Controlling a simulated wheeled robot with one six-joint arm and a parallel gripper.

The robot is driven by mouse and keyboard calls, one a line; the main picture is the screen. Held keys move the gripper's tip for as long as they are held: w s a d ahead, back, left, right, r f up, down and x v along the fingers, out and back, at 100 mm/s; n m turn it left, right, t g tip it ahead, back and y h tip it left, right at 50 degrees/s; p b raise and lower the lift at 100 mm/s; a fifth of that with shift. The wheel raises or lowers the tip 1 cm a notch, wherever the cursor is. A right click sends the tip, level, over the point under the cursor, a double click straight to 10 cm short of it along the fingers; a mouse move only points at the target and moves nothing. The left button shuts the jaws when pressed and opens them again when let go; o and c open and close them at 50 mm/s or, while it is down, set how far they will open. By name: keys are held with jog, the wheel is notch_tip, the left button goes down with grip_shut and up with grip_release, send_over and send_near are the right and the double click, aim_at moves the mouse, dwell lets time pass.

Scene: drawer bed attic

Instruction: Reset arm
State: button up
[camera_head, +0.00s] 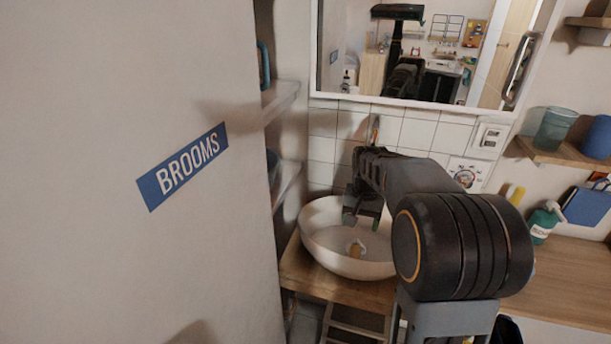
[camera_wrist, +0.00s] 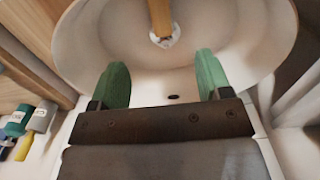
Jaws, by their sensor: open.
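My gripper (camera_head: 362,222) is over the white round basin (camera_head: 318,238), pointing down into it. In the wrist view its two green fingers stand wide apart, with nothing between them (camera_wrist: 162,82). A tan, handle-like object with a pale end (camera_head: 355,248) shows in the basin. It also shows at the top of the wrist view (camera_wrist: 160,20), beyond the fingertips and apart from them. I cannot tell exactly what it is. My arm hides part of the basin's right side in the head view.
A large door panel marked BROOMS (camera_head: 182,166) fills the left, beside narrow shelves (camera_head: 284,98). A mirror (camera_head: 400,55) hangs above the tiled wall. A wooden counter (camera_head: 565,275) and a shelf with a teal cup (camera_head: 555,128) and blue container (camera_head: 598,137) are at right.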

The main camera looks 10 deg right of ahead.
jog(key=s+a+r+n+t+p, duration=0.1)
jog(key=s+a+r+n+p, duration=0.1)
jog(key=s+a, duration=0.3)
jog(key=s+a+r+n+t+p, duration=0.2)
jog(key=s+a+r+n+p, duration=0.1)
jog(key=s, duration=0.8)
jog(key=shift+a+r+n+t, duration=0.3)
jog(key=shift+a+r+n, duration=0.15)
jog(key=shift+a, duration=0.4)
